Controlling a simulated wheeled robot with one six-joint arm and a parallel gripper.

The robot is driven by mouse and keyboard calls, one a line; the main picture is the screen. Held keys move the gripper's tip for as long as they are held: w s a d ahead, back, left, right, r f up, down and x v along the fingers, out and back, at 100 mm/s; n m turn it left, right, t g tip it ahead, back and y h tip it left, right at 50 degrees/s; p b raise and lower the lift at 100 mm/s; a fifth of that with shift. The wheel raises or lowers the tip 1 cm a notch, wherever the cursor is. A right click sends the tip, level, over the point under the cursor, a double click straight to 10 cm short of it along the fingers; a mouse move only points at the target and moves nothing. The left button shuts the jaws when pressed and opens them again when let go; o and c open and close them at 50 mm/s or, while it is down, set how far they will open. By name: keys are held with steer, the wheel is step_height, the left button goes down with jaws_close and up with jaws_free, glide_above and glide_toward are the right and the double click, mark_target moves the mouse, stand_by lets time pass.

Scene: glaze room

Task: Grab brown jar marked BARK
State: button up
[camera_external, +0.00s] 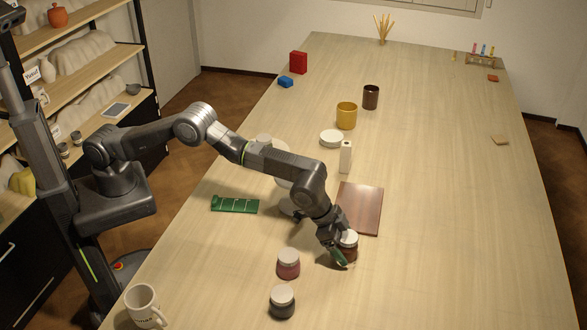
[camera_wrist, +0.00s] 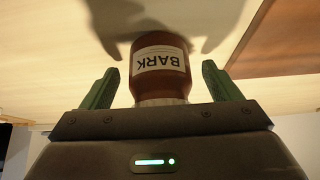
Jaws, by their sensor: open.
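The brown jar marked BARK (camera_wrist: 160,68) shows its white label upside down in the wrist view, between the two green fingers of my gripper (camera_wrist: 157,85). Gaps show on both sides of the jar, so the fingers are apart from it. In the external view the brown jar (camera_external: 348,246) with its white lid stands on the table by the near edge of a brown board. My gripper (camera_external: 342,255) is low at the jar, open, and hides part of it.
A dark red jar (camera_external: 289,264) and a dark grey jar (camera_external: 282,303) stand nearer the front. The brown board (camera_external: 359,208) lies just behind the jar. A white bottle (camera_external: 345,158) and a green tray (camera_external: 234,204) are farther off. The table's right side is mostly clear.

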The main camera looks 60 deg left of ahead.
steer(key=shift+r, duration=0.1)
steer(key=c, duration=1.2)
